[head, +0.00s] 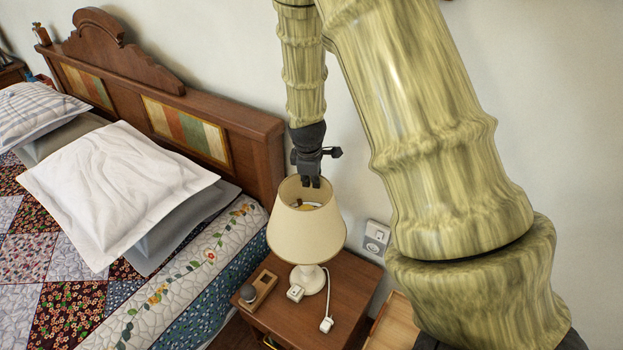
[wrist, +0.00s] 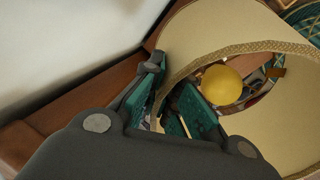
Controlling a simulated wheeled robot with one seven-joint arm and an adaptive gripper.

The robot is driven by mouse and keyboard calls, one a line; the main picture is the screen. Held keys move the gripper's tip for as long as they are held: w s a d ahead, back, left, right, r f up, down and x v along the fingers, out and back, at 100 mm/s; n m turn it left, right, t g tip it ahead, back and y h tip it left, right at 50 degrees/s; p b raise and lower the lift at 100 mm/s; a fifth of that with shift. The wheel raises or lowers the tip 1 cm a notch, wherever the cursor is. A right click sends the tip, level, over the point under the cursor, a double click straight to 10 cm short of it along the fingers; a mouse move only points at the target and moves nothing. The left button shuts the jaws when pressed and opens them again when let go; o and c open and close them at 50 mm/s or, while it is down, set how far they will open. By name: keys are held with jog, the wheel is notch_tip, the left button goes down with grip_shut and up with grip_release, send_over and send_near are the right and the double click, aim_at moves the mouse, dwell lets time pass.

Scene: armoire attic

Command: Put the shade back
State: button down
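The cream lampshade (head: 305,232) is around the top of the white lamp (head: 308,277) on the bedside table, looking close to upright. Whether it is seated on its support is hidden. In the wrist view, the shade (wrist: 196,38) shows its braided rim and a yellow bulb (wrist: 222,85) inside. My gripper (head: 311,184) points down at the shade's upper rim from above. In the wrist view, my gripper's teal-padded fingers (wrist: 172,98) stand apart, one outside the shade wall and one inside, with a gap between them.
The bed headboard (head: 245,128) is close on the left; the wall and socket (head: 376,236) are behind.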

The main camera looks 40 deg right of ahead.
jog(key=shift+f, duration=0.1)
jog(key=c, duration=1.6)
grip_release()
jog(key=shift+c, duration=0.2)
jog(key=shift+r, duration=0.75)
jog(key=b+v, duration=0.2)
jog(key=v, duration=0.9)
jog(key=shift+r, duration=0.4)
